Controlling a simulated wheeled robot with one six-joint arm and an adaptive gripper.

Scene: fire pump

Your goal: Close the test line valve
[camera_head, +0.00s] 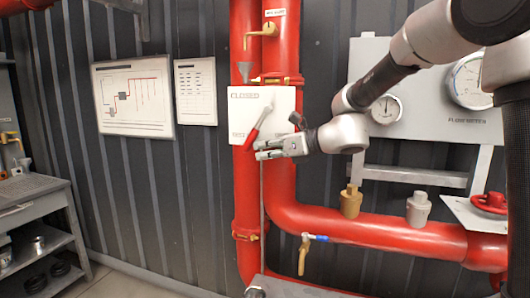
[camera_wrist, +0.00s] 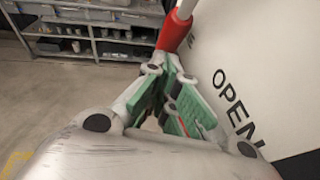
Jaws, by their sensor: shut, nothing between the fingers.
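The test line valve has a white plate (camera_head: 240,105) on the red pipes, with "CLOSED" printed along its top. Its lever has a red grip (camera_head: 258,127) and a pale stem, and slants from upper right to lower left across the plate. In the wrist view the red grip (camera_wrist: 174,32) is at the top, just beyond the fingertips, beside the plate (camera_wrist: 250,50) lettered "OPEN". My gripper (camera_head: 257,150) is shut and empty, just below and right of the grip's lower end. I cannot tell whether its fingertips touch the grip. My gripper also shows in the wrist view (camera_wrist: 172,70).
Thick red pipes (camera_head: 375,228) run down and right below the plate. A gauge panel (camera_head: 425,120) stands behind my arm. A grey workbench (camera_head: 35,197) is at the left, with open floor beside it.

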